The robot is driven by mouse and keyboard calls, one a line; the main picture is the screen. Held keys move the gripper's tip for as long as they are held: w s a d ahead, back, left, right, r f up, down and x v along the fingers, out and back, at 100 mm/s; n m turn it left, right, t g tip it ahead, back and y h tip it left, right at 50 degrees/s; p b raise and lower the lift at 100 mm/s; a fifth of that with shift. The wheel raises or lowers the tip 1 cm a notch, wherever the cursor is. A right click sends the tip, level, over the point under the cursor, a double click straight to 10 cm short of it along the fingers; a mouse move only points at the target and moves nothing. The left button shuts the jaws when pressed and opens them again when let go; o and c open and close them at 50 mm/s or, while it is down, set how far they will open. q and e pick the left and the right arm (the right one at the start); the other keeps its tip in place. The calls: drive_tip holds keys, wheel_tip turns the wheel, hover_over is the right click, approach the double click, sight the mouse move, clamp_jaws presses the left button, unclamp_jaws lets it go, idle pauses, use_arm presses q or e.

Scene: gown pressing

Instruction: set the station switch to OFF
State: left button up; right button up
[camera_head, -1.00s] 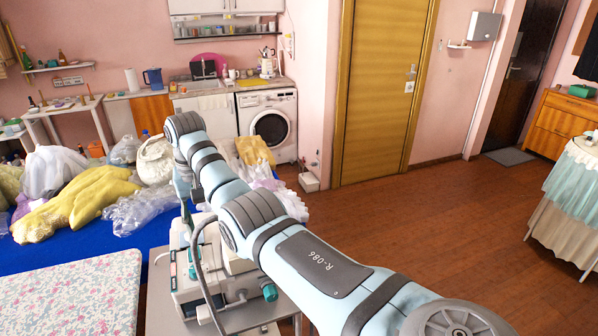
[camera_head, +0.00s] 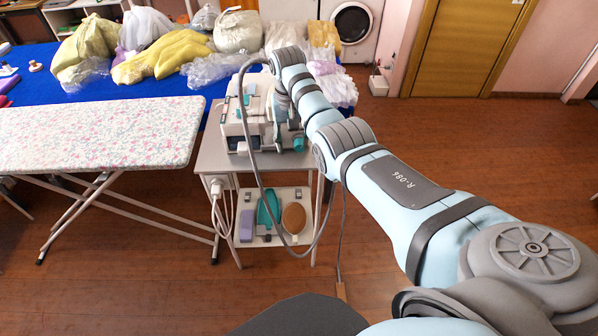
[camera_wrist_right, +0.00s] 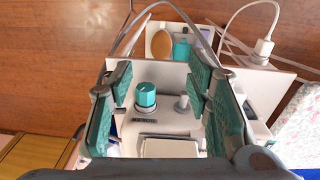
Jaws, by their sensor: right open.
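The station (camera_head: 240,125) is a white boxy unit with teal parts on a small grey trolley. In the right wrist view, its panel (camera_wrist_right: 173,122) carries a teal-topped round knob (camera_wrist_right: 146,97) with a small dark label below it, and a short grey post (camera_wrist_right: 183,104) to the right. I cannot tell for sure which one is the switch, nor read its setting. My right gripper (camera_wrist_right: 163,80) is open, its teal-padded fingers on either side of the knob and post, with nothing gripped. In the head view, my right arm partly hides the station. My left gripper is out of view.
A floral ironing board (camera_head: 95,135) stands left of the trolley (camera_head: 212,160). The trolley's lower shelf holds a brown oval item (camera_head: 293,217) and a teal item (camera_head: 268,208). A grey hose loops beside my arm. Bagged garments (camera_head: 165,57) lie behind on blue cloth. Floor at right is clear.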

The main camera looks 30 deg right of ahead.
wheel_tip(320, 180, down, 10)
drive_tip(key=s+b, duration=0.1)
drive_tip(key=shift+s+r+n, duration=0.25)
drive_tip(key=shift+s+n, duration=0.05)
idle(0.3)
